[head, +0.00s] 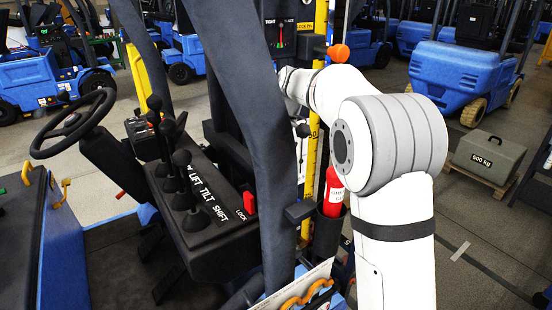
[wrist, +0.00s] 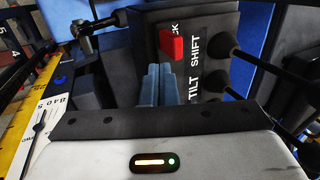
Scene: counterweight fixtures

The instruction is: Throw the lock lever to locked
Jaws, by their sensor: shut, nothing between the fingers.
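The red lever (head: 250,203) stands up from the right end of the dark control console, beside a white LOCK label. In the wrist view the red lever (wrist: 172,44) shows near the top middle, by a partly covered label ending in CK. My gripper (wrist: 160,70) is shut, its blue-grey fingers together with nothing between them. The fingertips appear just below the red lever in that picture; I cannot tell whether they touch it. In the head view the dark pillar hides my gripper.
Several black-knobbed levers (head: 181,158) stand on the console (head: 215,245), left of the red lever. The dark pillar (head: 262,130) rises close by.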

